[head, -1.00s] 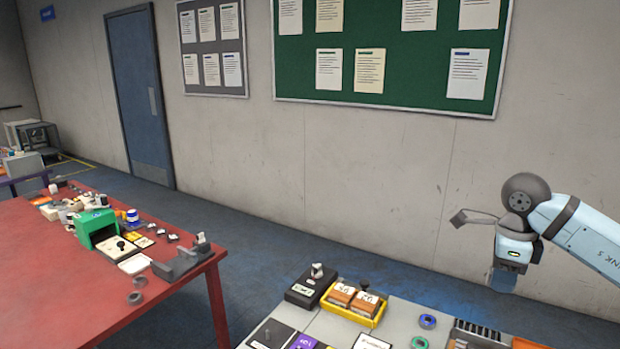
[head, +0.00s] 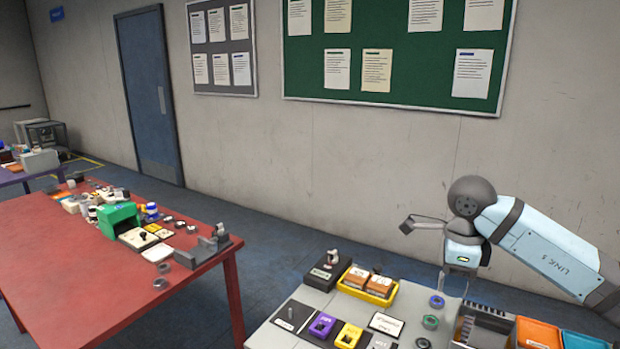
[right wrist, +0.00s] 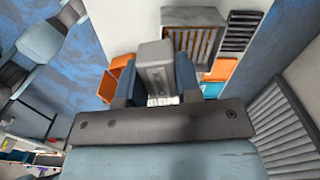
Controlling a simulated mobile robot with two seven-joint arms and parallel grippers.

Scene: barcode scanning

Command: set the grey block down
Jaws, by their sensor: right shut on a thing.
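The grey block (right wrist: 155,62) stands out between the two blue fingers of my right gripper (right wrist: 157,84) in the right wrist view. The fingers are shut on its sides. In the head view my right gripper (head: 458,278) points down over the back right part of the grey table (head: 318,298). The block cannot be made out clearly there, and I cannot tell its height above the surface. My left gripper is in neither view.
A yellow tray (head: 385,300) with brown boxes sits on the grey table, near a black device (head: 325,270). Purple (head: 321,325) and yellow (head: 348,336) blocks lie in front. A slatted container (right wrist: 190,42) and an orange bin (head: 538,334) are near the gripper.

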